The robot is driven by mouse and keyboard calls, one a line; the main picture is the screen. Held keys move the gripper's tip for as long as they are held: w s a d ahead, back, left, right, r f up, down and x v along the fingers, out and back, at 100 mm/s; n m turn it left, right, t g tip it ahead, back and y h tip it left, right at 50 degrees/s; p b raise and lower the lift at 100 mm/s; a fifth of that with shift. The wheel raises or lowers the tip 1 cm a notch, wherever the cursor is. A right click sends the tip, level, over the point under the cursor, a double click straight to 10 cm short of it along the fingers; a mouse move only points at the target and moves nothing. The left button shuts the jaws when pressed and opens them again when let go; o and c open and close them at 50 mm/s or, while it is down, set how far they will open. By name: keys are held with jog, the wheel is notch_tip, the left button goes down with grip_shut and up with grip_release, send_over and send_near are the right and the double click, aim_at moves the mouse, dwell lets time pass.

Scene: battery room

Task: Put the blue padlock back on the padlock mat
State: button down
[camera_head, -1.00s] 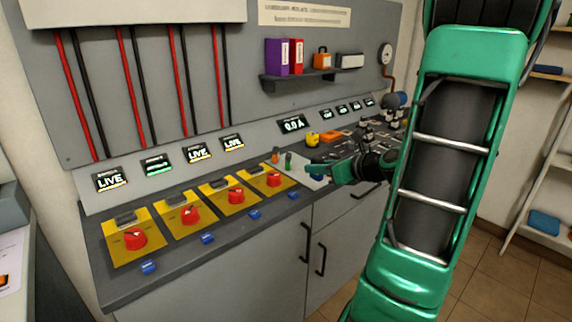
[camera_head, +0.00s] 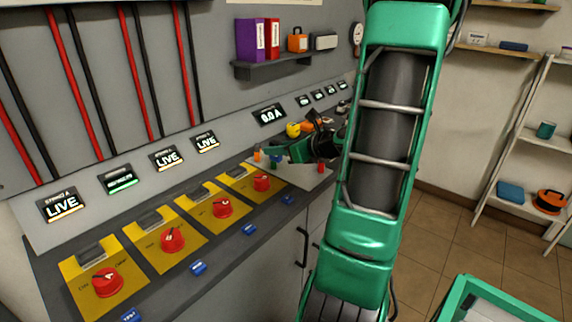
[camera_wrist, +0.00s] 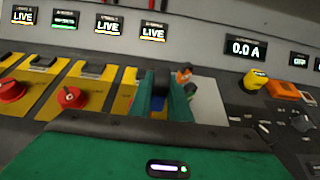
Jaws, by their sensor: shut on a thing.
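My gripper (camera_head: 272,154) is low over the right part of the bench, just right of the row of yellow switch panels. In the wrist view its green fingers (camera_wrist: 166,92) are shut on the blue padlock (camera_wrist: 158,106), which is mostly hidden between them. The pale padlock mat (camera_wrist: 209,100) lies behind and to the right of the fingers, and also shows in the head view (camera_head: 298,178). An orange padlock (camera_head: 257,155) and a red one (camera_head: 321,167) stand on it. I cannot tell whether the held padlock touches the mat.
Yellow panels with red knobs (camera_head: 222,208) line the bench on the left. Small blue pieces (camera_head: 249,229) sit along its front edge. A yellow item (camera_wrist: 256,80) and an orange one (camera_wrist: 284,90) are right of the mat. Lit displays (camera_head: 269,115) stand behind.

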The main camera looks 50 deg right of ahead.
jog(key=d+f, duration=0.1)
jog(key=d, duration=0.2)
jog(key=w+d+f, duration=0.1)
jog(key=d+f, duration=0.1)
jog(key=d, duration=0.1)
jog(key=d+f, duration=0.2)
jog(key=d, duration=0.1)
jog(key=shift+w+f, duration=0.25)
jog(key=shift+w, duration=0.15)
jog(key=shift+d+f, duration=0.1)
jog(key=shift+f, duration=1.9)
jog(key=c, duration=1.6)
grip_release()
jog(key=shift+c, duration=0.2)
jog(key=v, duration=1.2)
